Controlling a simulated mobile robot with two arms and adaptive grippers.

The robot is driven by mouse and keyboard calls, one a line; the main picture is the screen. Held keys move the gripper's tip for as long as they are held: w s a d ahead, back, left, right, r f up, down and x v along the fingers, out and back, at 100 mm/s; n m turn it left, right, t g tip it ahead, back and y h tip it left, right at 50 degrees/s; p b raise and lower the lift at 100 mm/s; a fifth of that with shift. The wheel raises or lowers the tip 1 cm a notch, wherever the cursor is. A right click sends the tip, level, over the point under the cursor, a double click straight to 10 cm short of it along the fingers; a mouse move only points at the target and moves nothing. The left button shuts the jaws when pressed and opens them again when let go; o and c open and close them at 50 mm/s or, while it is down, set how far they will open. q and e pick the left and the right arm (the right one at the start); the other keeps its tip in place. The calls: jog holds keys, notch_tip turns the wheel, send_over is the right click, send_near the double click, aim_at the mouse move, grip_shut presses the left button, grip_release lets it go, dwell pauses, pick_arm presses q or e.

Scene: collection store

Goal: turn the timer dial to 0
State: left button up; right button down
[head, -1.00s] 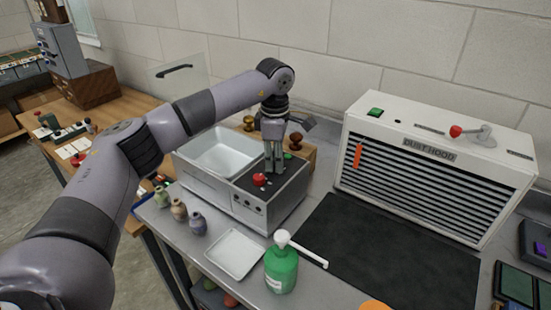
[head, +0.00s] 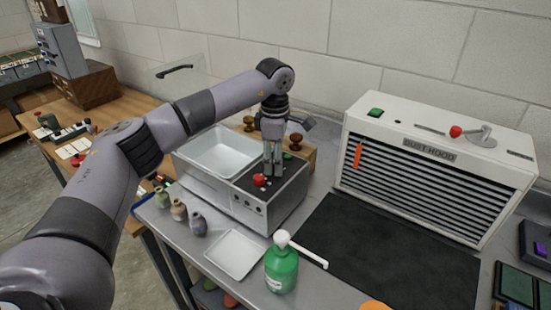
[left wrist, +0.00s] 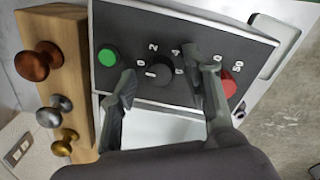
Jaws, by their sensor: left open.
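The black timer dial (left wrist: 160,74) is on the dark panel (left wrist: 132,28) of the ultrasonic-bath-like unit. White numerals, among them 0, 2 and 4, are printed around it; its exact setting is hard to read. My left gripper (head: 272,173) points down over this panel. In the left wrist view, my left gripper (left wrist: 158,72) is open, with one finger on each side of the dial. Whether the fingers touch it I cannot tell. The right finger hides part of the panel, with more numerals beyond it. In the head view the fingers hide the dial. My right gripper is out of view.
A green button (left wrist: 107,57) and a red knob (left wrist: 228,84) flank the dial on the panel. A wooden block with knobs (left wrist: 60,80) stands beside the unit. A green bottle (head: 281,270), small jars (head: 198,222) and a white tray (head: 236,254) stand in front.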

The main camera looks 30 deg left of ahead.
pick_arm(q)
notch_tip(320, 180, up, 12)
jog(key=shift+s, duration=0.3)
jog(key=shift+d, duration=0.1)
dwell(0.3)
